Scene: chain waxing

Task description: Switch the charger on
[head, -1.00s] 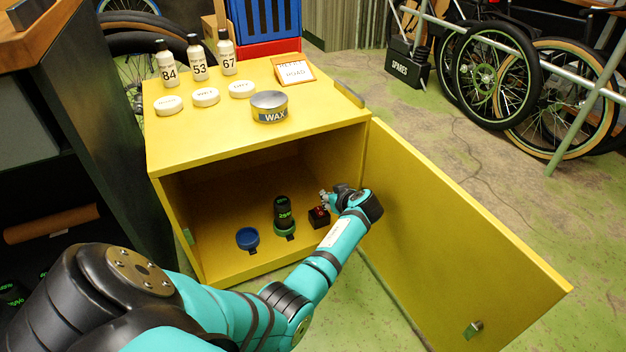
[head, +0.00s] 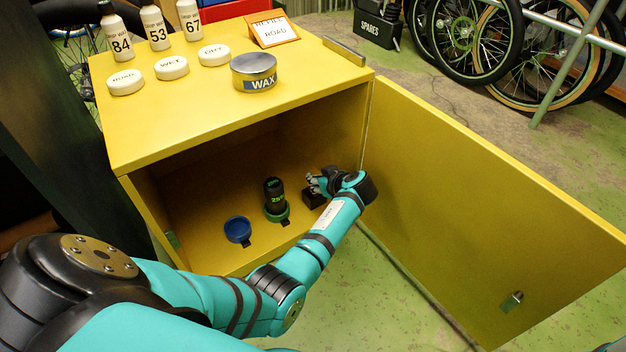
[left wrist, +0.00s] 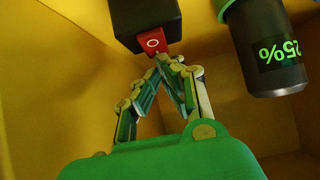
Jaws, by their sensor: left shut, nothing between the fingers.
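A small black box (head: 312,198) sits on the floor of the open yellow cabinet. In the left wrist view, this box (left wrist: 145,18) is close at the top, with a red switch (left wrist: 153,42) marked with a white ring. My left gripper (head: 314,183) is inside the cabinet at the box, shut and empty. In the left wrist view, its fingertips (left wrist: 170,62) are together right by the red switch; I cannot tell whether they touch it. A black cylinder (head: 274,194) with a green 25% display stands left of the box on a green ring. My right gripper is not in view.
A blue round holder (head: 237,229) sits left of the cylinder. The yellow door (head: 480,200) is swung open on the right. On the cabinet top (head: 180,130) are a wax tin (head: 254,72), white pucks (head: 171,68), bottles (head: 156,25) and a sign (head: 273,30).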

